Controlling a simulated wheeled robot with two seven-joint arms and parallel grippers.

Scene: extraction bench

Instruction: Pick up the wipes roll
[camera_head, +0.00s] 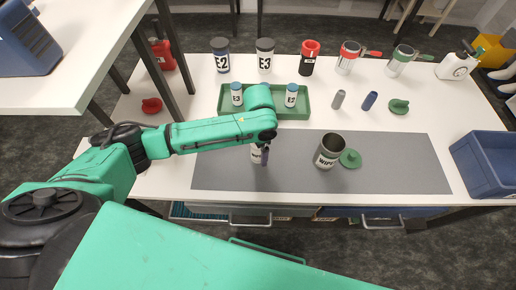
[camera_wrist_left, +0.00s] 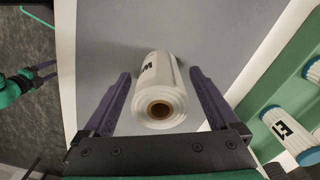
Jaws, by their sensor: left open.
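The wipes roll (camera_head: 256,155) is white with dark lettering and stands upright on the grey mat (camera_head: 400,165), partly hidden by my left gripper (camera_head: 263,154). In the left wrist view the roll (camera_wrist_left: 160,92) shows its brown core end towards the camera. The left gripper (camera_wrist_left: 160,80) is open, with one dark finger on each side of the roll and a visible gap to each. Part of my right gripper (camera_wrist_left: 42,74) shows at the left of the wrist view, its fingers apart and empty; it does not show in the head view.
An open, empty-looking wipes canister (camera_head: 328,150) and its green lid (camera_head: 351,158) are right of the roll. A green tray (camera_head: 275,111) with small bottles is behind. Several larger containers line the back. A blue bin (camera_head: 485,165) is at right. The mat's right part is clear.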

